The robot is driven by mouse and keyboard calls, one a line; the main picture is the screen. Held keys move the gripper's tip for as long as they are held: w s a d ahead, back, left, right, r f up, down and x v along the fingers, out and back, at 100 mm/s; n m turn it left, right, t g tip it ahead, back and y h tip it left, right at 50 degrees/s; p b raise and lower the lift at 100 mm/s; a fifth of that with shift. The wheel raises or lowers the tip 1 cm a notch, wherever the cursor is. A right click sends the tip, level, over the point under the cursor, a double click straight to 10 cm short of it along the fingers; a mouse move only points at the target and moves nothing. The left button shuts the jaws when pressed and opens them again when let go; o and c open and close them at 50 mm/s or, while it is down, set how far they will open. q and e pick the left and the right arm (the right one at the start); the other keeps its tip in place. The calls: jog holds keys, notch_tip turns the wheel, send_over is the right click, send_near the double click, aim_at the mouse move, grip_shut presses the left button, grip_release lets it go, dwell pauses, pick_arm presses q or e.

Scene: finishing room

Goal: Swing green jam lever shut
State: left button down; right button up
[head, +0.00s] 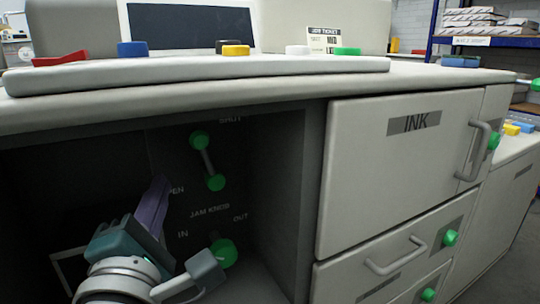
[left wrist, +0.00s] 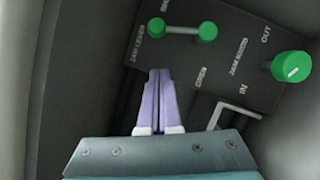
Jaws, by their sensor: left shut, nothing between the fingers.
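The green jam lever (head: 208,161) is on the dark back panel inside the open bay. It is a grey bar with a green end at top and bottom, tilted slightly from vertical. It also shows in the left wrist view (left wrist: 182,29). A SHUT label is above it, and a partly covered OPEN label is at its lower left. My left gripper (head: 160,182) is inside the bay, left of and below the lever. Its purple fingers (left wrist: 158,72) are together and empty, with no visible contact with the lever. My right gripper is not in view.
A green jam knob (head: 223,252) is below the lever, between IN and OUT labels. A pale bent bar (left wrist: 222,113) is near my fingers. The bay's right wall adjoins the closed INK door (head: 400,180). The worktop (head: 200,92) overhangs the bay.

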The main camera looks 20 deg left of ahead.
aim_at(201, 145)
pick_arm(q)
jog(key=w+r, duration=0.2)
jog(key=w, duration=0.4)
jog(key=shift+w+a, duration=0.35)
jog(key=m+p, duration=0.1)
jog(key=w+r+m+p, duration=0.1)
jog(key=p, duration=0.1)
jog(key=d+m+h+p, duration=0.1)
jog(key=p, duration=0.1)
jog(key=shift+w+r+g, duration=0.15)
jog(key=shift+r+g, duration=0.15)
jog(key=shift+r, duration=0.05)
jog(key=shift+w+d+f+p, duration=0.2)
jog(key=shift+p, duration=0.1)
jog(key=shift+f, duration=0.1)
